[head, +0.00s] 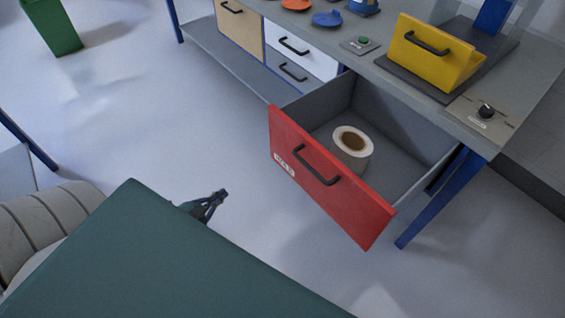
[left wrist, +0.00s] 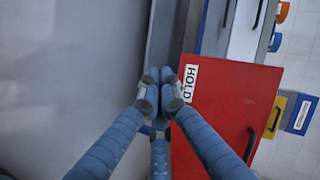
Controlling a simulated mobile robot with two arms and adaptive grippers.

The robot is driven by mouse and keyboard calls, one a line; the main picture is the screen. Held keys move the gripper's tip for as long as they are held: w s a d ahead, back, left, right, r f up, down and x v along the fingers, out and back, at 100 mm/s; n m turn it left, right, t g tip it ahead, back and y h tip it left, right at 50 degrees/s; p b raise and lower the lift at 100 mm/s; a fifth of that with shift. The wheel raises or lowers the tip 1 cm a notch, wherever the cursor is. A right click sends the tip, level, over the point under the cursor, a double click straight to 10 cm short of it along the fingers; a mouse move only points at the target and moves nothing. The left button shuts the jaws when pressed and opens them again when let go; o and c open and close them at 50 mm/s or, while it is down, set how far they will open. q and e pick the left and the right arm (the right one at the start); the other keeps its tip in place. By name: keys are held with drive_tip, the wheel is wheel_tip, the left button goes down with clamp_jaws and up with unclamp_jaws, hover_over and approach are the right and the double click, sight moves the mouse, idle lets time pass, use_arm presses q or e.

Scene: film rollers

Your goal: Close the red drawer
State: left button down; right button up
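The red drawer (head: 345,200) is pulled far out of the workbench in the head view, with a black handle and a white label on its front. A white roll with a brown core (head: 352,150) stands inside it. My left gripper (head: 221,193) is left of the drawer front and apart from it in the head view. In the left wrist view, its fingertips (left wrist: 159,76) are together with nothing between them. The red front (left wrist: 222,105), labelled HOLD, shows just right of and beyond the fingers. My right gripper is not in view.
The workbench (head: 385,75) carries a yellow box with a handle (head: 432,55), a dial panel (head: 485,112) and a green button (head: 363,41). A blue bench leg (head: 430,205) stands right of the drawer. A green bin (head: 50,25) is far left. The floor between is clear.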

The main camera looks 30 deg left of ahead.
use_arm(q)
drive_tip(key=w+d+r+m+t+h+b, duration=0.2)
drive_tip(key=w+r+m+t+b, duration=0.15)
drive_tip(key=r+m+b, duration=0.2)
drive_tip(key=m+h+b, duration=0.4)
drive_tip(key=m+h, duration=0.1)
approach(290, 140)
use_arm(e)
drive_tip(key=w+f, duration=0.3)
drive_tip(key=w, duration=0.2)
use_arm(q)
drive_tip(key=shift+t, duration=0.35)
drive_tip(key=x, duration=0.3)
drive_tip(key=b+x, duration=0.1)
drive_tip(key=x, duration=0.2)
drive_tip(key=shift+w+f, duration=0.1)
drive_tip(key=shift+f, duration=0.15)
drive_tip(key=shift+w+d, duration=0.25)
drive_tip(key=shift+w, duration=0.15)
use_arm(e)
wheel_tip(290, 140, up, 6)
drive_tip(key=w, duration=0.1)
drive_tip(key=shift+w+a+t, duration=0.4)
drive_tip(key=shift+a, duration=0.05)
